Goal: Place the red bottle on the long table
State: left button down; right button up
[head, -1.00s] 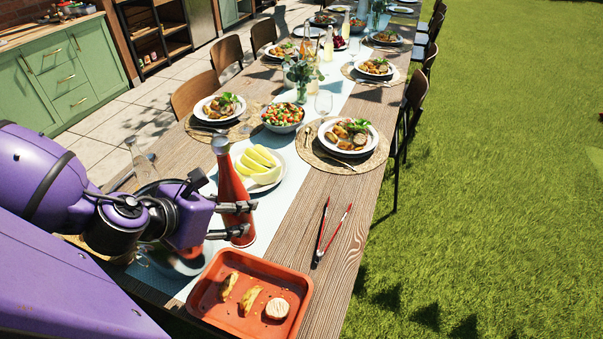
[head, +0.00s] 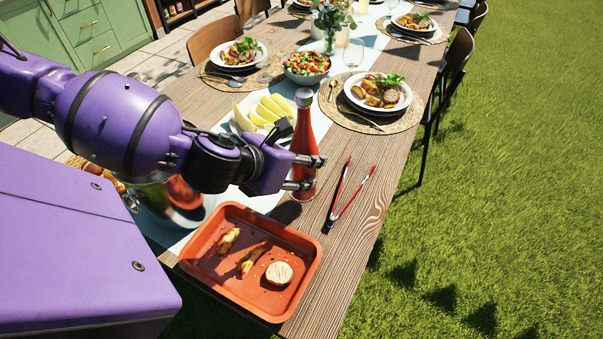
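The red bottle (head: 304,130), with a grey cap, is upright at the near end of the long table (head: 350,230), between the melon plate and the tongs. My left gripper (head: 305,173) comes in from the left with its fingers at the bottle's lower part, one on the far side and one on the near side. It appears shut on the bottle. The bottle's base is at or just above the wood; I cannot tell whether it touches. My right gripper is not in view.
Red-handled tongs (head: 347,195) lie just right of the bottle. An orange tray (head: 225,275) with food is in front. A plate of melon (head: 238,124) stands behind left, and a plated meal (head: 378,94) behind right. Bare wood lies around the tongs.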

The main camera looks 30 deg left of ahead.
pick_arm(q)
jog(key=shift+w+d+f+b, duration=0.1)
jog(key=shift+w+f+b, duration=0.05)
jog(key=shift+f, duration=0.7)
jog(key=shift+w+d+f+b, duration=0.1)
jog(key=shift+f+b, duration=0.05)
jog(key=shift+f, duration=0.7)
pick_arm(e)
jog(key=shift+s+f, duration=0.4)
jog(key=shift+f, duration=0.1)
pick_arm(q)
jog(key=c, duration=0.7)
grip_release()
jog(key=shift+s+f, duration=0.1)
jog(key=shift+c, duration=0.2)
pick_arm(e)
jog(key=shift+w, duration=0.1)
